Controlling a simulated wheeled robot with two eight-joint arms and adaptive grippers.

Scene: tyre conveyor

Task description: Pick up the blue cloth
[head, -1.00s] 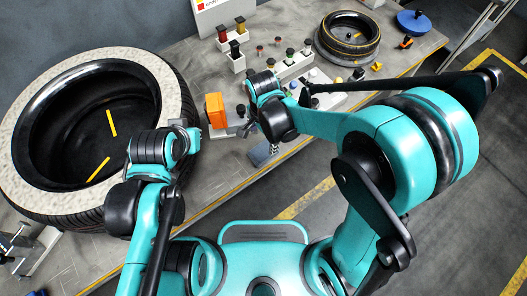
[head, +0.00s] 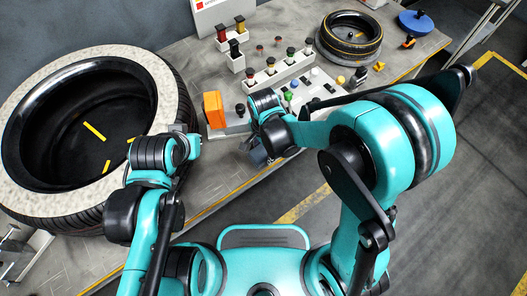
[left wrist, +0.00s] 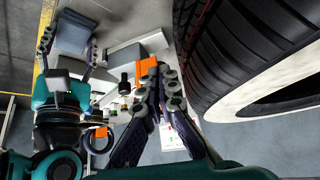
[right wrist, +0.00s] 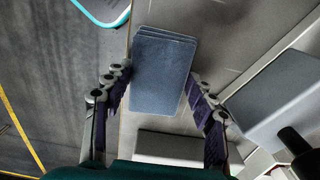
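The blue cloth (right wrist: 160,75) looks like a flat, folded blue-grey stack on the grey table near its edge, in the right wrist view. It also shows in the left wrist view (left wrist: 72,32). My right gripper (right wrist: 160,76) is open, with one finger on each side of the cloth; I cannot tell whether they touch it. In the head view its fingers are mostly hidden behind my wrist. My left gripper (left wrist: 158,72) looks shut and empty, with its fingertips together, beside the large tyre (left wrist: 240,60).
The large tyre (head: 178,88) fills the left of the table. An orange box (head: 213,110), a white block with several knobs (head: 280,70) and a smaller tyre (head: 349,38) stand on the table. A grey box (right wrist: 270,100) is right of my right gripper.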

